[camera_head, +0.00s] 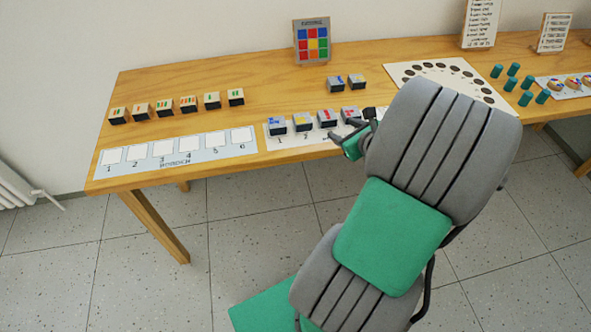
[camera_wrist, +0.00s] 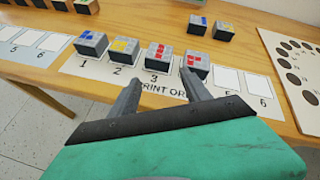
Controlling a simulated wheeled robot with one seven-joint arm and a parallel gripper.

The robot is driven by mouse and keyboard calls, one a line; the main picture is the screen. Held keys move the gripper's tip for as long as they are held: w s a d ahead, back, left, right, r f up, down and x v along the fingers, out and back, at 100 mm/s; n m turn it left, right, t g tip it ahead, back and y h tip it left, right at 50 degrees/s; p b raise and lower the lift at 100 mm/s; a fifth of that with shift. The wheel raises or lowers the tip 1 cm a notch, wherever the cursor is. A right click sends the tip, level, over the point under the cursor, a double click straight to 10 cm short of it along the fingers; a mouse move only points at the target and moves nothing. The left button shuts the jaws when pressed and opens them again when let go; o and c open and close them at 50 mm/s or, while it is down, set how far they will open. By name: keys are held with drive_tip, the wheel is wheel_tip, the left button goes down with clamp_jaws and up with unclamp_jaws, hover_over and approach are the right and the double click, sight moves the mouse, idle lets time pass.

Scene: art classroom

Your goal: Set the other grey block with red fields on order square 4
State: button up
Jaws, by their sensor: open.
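The order strip (camera_wrist: 232,97) holds a row of grey blocks. A grey block with red fields (camera_wrist: 196,64) stands between the blocks on square 3 and empty square 5, at the place of square 4; the number is hidden by my finger. Another grey block with red fields (camera_wrist: 157,56) stands on square 3. My gripper (camera_wrist: 160,77) is open and empty in front of these two, its right finger overlapping the lower left of the block at 4 in view. In the head view my gripper (camera_head: 362,139) is partly hidden by my arm, close to the red block (camera_head: 350,113).
A blue block (camera_wrist: 90,43) and a yellow block (camera_wrist: 125,49) stand on squares 1 and 2. Two more grey blocks (camera_head: 336,84) (camera_head: 357,81) stand behind. The wooden blocks (camera_head: 165,106) and empty strip (camera_head: 212,153) lie left. A dotted card (camera_head: 400,69) lies right.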

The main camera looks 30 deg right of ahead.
drive_tip(key=a+n+g+y, duration=0.3)
drive_tip(key=a+n+g, duration=0.2)
drive_tip(key=a+n, duration=1.3)
drive_tip(key=s+a+r+n+g+h, duration=0.1)
drive_tip(key=s+a+n+g, duration=0.3)
drive_tip(key=s+a+n, duration=0.5)
drive_tip(key=s+r+n, duration=0.1)
drive_tip(key=s+n, duration=0.1)
drive_tip(key=n, duration=0.5)
drive_tip(key=shift+s+a+g, duration=0.2)
drive_tip(key=shift+s+g, duration=0.1)
drive_tip(key=shift+g, duration=0.1)
